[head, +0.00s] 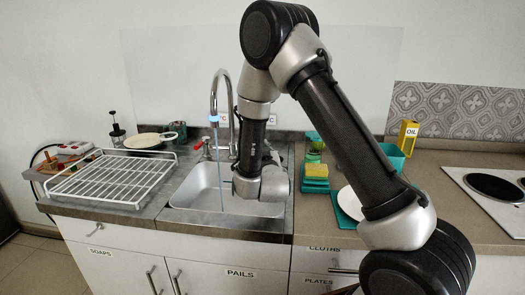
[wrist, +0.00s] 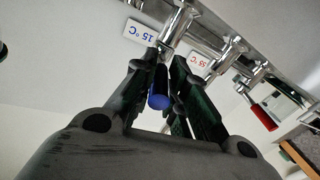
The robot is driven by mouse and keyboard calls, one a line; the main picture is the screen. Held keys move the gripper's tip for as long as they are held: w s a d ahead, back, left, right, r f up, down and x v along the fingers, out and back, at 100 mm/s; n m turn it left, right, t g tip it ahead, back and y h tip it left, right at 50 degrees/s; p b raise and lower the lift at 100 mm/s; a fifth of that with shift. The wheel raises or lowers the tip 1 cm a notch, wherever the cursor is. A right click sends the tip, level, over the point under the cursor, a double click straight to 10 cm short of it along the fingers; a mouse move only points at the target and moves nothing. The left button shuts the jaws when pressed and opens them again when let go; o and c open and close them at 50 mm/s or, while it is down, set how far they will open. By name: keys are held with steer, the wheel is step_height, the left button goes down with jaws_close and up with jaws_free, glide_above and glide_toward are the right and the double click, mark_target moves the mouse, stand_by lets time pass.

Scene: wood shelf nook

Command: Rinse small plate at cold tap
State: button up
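A white plate (head: 350,203) lies on a teal mat right of the sink, partly hidden by my arm. A cream plate (head: 143,141) lies left of the sink; I cannot tell which is the small plate. The cold tap's blue-tipped handle (wrist: 160,101), below the 15 °C label (wrist: 139,33), is between the fingers of my gripper (wrist: 167,75). The fingers look open, with a narrow gap on the right; contact is unclear. In the head view the fingers are hidden behind my wrist. A thin water stream (head: 219,165) falls from the curved spout (head: 214,85) into the sink (head: 205,195).
A red-handled tap (wrist: 262,117) is beside the 55 °C label. A white dish rack (head: 115,180) stands left of the sink. A sponge stand (head: 315,172) is right of the sink, with an oil box (head: 408,136) and hob (head: 490,185) farther right.

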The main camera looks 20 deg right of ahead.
steer(key=shift+o, duration=1.1)
steer(key=s+a, duration=0.1)
steer(key=s, duration=0.6)
steer(key=shift+s, duration=0.2)
